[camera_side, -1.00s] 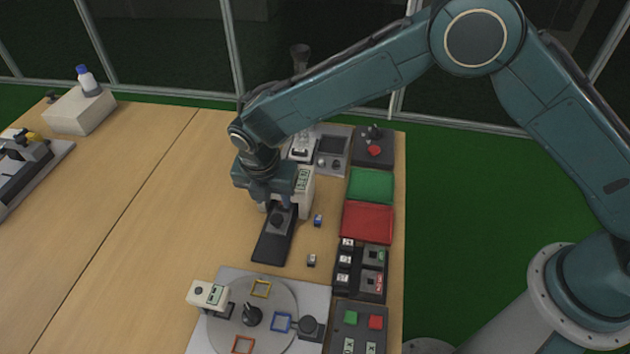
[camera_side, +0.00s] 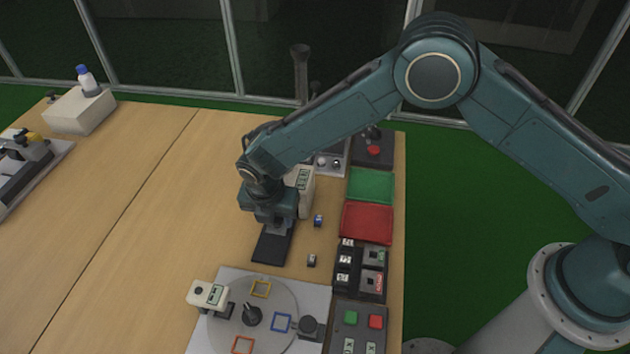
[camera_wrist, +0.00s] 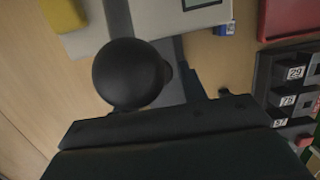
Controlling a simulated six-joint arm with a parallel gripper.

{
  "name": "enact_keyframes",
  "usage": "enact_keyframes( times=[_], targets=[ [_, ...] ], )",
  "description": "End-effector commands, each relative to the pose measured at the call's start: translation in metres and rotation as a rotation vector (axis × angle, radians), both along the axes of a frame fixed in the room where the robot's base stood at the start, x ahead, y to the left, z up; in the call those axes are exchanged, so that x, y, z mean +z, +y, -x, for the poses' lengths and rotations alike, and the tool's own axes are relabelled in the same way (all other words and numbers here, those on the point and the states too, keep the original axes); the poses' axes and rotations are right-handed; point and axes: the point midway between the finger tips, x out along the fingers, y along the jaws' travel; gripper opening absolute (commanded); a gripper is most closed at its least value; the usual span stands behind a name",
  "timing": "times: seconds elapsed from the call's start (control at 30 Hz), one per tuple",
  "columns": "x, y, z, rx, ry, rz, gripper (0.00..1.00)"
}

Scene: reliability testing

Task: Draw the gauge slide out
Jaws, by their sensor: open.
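The gauge (camera_side: 305,191) is a pale box with a small display, partly hidden behind my wrist in the side view. Its pale body also shows at the top of the wrist view (camera_wrist: 160,18). The dark flat slide (camera_side: 271,247) extends from it toward the front of the table. A round black knob (camera_wrist: 128,75) fills the middle of the wrist view, close to my gripper. My gripper (camera_side: 279,222) is open, low over the slide, and hides the knob in the side view. I cannot tell whether the fingers touch the knob.
Two small blocks, one blue (camera_side: 318,220) and one grey (camera_side: 311,260), lie right of the slide. Red (camera_side: 367,222) and green (camera_side: 371,185) trays and a dark numbered rack (camera_side: 345,263) stand further right. A round turntable (camera_side: 262,305) is in front.

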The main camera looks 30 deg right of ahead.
Motion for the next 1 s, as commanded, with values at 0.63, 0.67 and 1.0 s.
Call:
enact_keyframes(
  times=[0.63, 0.67, 1.0],
  targets=[
    [0.000, 0.003, 0.003, 0.001, 0.000, 0.000, 0.18],
    [0.000, 0.004, 0.004, 0.002, 0.000, 0.000, 0.18],
    [0.000, 0.019, 0.020, 0.003, 0.000, 0.000, 0.18]
  ],
)
